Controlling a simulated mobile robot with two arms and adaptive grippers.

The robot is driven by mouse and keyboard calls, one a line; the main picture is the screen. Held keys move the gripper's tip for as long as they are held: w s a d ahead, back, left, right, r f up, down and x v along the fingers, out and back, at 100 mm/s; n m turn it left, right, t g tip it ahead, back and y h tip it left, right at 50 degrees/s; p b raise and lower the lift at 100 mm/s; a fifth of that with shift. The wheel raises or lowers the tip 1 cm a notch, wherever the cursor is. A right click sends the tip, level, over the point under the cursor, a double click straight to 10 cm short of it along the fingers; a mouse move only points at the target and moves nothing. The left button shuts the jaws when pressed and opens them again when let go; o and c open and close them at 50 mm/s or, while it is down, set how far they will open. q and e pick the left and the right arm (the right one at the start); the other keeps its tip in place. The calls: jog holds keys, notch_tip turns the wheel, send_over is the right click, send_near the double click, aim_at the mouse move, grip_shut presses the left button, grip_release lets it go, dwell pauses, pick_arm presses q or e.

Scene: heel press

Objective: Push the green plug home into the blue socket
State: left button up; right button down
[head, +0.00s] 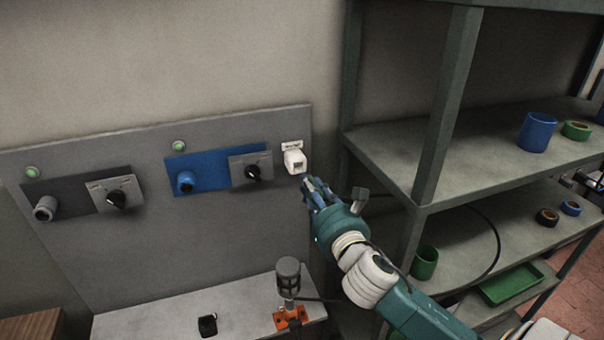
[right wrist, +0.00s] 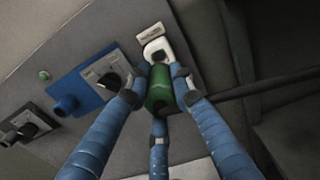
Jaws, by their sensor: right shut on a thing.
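The green plug (right wrist: 159,88) is between the blue fingers of my right gripper (right wrist: 160,97), which is shut on it. In the head view my right gripper (head: 312,188) is just right of and below the white socket, and its fingers hide the plug. The blue socket (head: 185,182) is on a blue plate, further left on the grey panel; it also shows in the right wrist view (right wrist: 66,104). The plug is apart from the blue socket. In the right wrist view the plug's far end overlaps the white socket (right wrist: 156,48); I cannot tell whether they touch. My left gripper is not in view.
A white socket (head: 294,161) is on the panel's right side. A grey socket (head: 46,208) and black knobs (head: 116,199) are further left. A dark plug (head: 288,272) stands on an orange base on the ledge. A shelf rack (head: 440,130) and black cable (head: 497,232) are to the right.

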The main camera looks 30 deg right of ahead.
jog(key=shift+v, duration=1)
jog(key=w+a+p, duration=0.1)
jog(key=w+a, duration=0.2)
jog(key=a, duration=1)
jog(key=w+a+p, duration=0.1)
jog(key=w+a, duration=0.2)
jog(key=a, duration=1.1)
jog(key=shift+w+p, duration=0.3)
jog(key=shift+w+d, duration=0.1)
dwell(0.5)
jog(key=shift+x, duration=2.35)
jog(key=shift+x, duration=0.95)
